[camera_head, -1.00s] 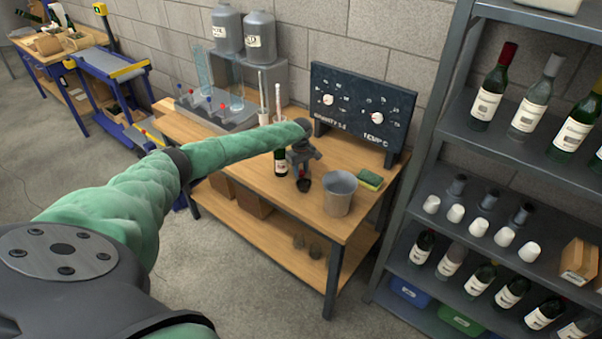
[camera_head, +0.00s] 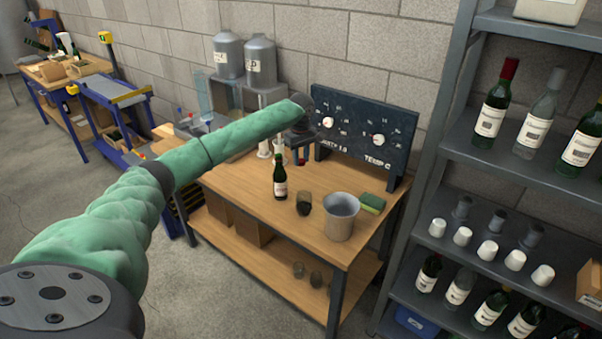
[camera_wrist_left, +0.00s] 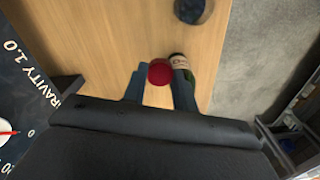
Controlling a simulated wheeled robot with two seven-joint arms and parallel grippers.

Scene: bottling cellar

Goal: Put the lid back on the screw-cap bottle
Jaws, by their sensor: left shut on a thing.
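The screw-cap bottle (camera_head: 280,184), dark green with a pale label, stands upright on the wooden bench in the head view. Its neck top is too small to judge. My left gripper (camera_head: 301,158) is above the bench, behind and to the right of the bottle, fingers pointing down. It is shut on the red lid, which shows between the fingertips in the left wrist view (camera_wrist_left: 160,72). There the bottle (camera_wrist_left: 181,63) shows just right of the lid, partly hidden by a finger. The lid is apart from the bottle in the head view. My right gripper is out of view.
A dark glass (camera_head: 304,204), a grey bucket (camera_head: 341,222) and a green-yellow sponge (camera_head: 372,203) stand on the bench (camera_head: 252,190), right of the bottle. A dark dial panel (camera_head: 364,132) stands close behind my gripper. A bottle shelf (camera_head: 450,142) rises at right.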

